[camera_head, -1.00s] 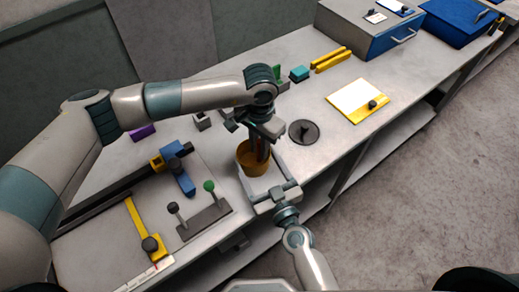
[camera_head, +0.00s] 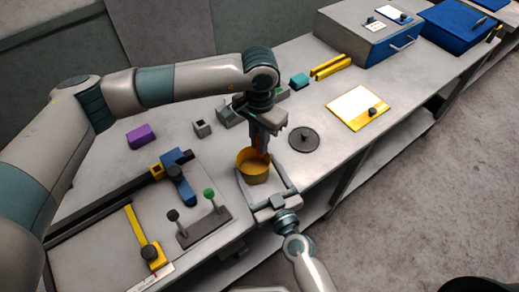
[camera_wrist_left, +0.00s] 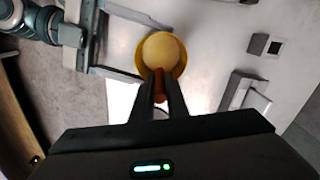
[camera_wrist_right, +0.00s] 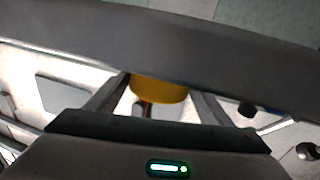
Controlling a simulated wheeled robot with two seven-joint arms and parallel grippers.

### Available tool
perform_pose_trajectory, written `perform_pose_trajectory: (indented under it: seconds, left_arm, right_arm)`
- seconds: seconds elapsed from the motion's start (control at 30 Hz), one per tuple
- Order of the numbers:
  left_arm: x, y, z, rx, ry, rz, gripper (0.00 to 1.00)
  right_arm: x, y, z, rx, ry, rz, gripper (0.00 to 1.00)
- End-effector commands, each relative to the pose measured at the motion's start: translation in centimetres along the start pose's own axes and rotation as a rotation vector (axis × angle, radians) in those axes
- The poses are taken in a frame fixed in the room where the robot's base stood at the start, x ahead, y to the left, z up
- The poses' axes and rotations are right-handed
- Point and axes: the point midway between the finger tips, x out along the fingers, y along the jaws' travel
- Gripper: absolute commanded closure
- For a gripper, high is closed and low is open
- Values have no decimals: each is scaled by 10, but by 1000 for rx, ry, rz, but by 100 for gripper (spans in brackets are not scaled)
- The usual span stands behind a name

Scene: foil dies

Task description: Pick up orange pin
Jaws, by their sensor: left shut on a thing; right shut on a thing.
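The orange pin (camera_wrist_left: 159,86) is upright between the fingers of my left gripper (camera_head: 261,151), which is shut on it. The left wrist view shows only part of the pin, overlapping the rim of a yellow cup (camera_head: 251,174). In the head view the left fingertips are at the cup's right rear rim; I cannot tell whether the pin's lower end is inside. My right gripper (camera_head: 264,184) is shut on the cup, one finger on each side. The cup also shows between its fingers in the right wrist view (camera_wrist_right: 160,91).
A round dark disc (camera_head: 304,139) with a knob lies right of the cup. A stand with two knobbed posts (camera_head: 205,226) and a blue clamp (camera_head: 180,184) are on the left. A white board with yellow edge (camera_head: 355,105) and grey box (camera_head: 363,35) are farther right.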

Motion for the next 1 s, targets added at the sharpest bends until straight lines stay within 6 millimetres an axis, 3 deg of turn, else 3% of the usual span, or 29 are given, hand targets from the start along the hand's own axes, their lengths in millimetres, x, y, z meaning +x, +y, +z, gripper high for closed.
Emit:
perform_pose_trajectory:
  seconds: [0.1, 0.3, 0.8, 0.83, 0.9, 1.0]
  left_arm:
    - [-20, 0, -1, -1, 3, -1, 100]
    - [-38, 0, 0, 0, 0, 1, 100]
    - [-40, 0, 0, -1, 0, 1, 100]
    - [-40, 0, 0, -1, 0, 1, 100]
    - [-40, 0, 0, -1, 0, 1, 100]
    - [-40, 0, 0, -1, 0, 1, 100]
  right_arm:
    - [0, 0, 0, 0, 0, 0, 48]
    - [0, 0, 0, 0, 0, 0, 48]
    - [0, 0, 0, 0, 0, 0, 48]
    - [0, 0, 0, 0, 0, 0, 21]
    - [0, 0, 0, 0, 0, 0, 4]
    - [0, 0, 0, 0, 0, 0, 4]
